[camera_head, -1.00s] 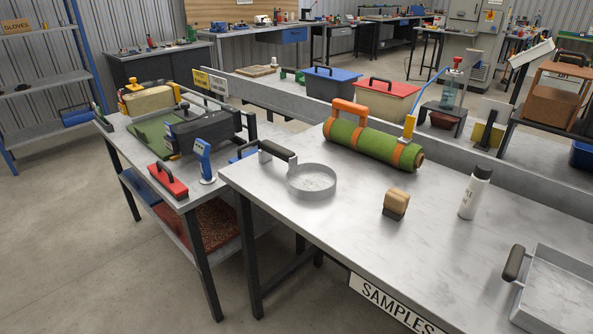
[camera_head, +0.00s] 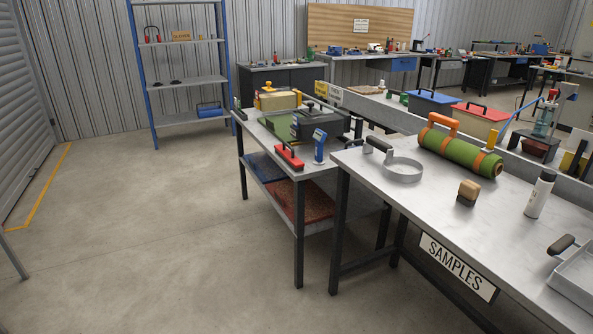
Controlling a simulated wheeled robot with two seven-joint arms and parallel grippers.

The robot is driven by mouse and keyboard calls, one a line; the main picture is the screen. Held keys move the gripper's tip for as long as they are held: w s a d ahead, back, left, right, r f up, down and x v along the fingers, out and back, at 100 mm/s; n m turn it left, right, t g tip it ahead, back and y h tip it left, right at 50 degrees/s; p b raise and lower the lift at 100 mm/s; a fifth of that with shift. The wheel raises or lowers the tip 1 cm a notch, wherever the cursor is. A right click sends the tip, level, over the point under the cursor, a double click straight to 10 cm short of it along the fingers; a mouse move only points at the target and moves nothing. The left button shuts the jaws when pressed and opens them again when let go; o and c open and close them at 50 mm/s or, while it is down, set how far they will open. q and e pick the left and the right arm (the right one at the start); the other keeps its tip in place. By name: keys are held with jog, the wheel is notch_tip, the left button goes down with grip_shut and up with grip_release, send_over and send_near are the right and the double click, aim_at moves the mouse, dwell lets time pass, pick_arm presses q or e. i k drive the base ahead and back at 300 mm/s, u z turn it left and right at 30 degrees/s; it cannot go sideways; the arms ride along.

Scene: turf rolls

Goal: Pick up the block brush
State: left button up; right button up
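A small tan block with a dark underside (camera_head: 468,193) stands on the grey samples table (camera_head: 425,215), in front of the green roll. It looks like the block brush, but its bristles are too small to make out. A red block with a black handle (camera_head: 289,157) lies at the front edge of the lower workbench to the left; I cannot tell whether it is also a brush. Neither of my grippers is in view.
On the samples table are a round metal pan (camera_head: 402,170), a green turf roll (camera_head: 460,154) with orange bands, a white bottle (camera_head: 539,194) and a metal tray (camera_head: 577,276). A blue-framed shelf (camera_head: 190,80) stands behind. The floor (camera_head: 150,230) at left is clear.

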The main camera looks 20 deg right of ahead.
aim_at(469, 191)
jog(key=u, duration=0.65)
jog(key=i, duration=0.6)
jog(key=z, duration=0.6)
jog(key=i, duration=2)
jog(key=z, duration=1.95)
jog(key=i, duration=0.8)
jog(key=z, duration=0.65)
jog(key=k, duration=0.55)
jog(key=u, duration=3)
jog(key=k, duration=2.6)
jog(key=z, duration=0.15)
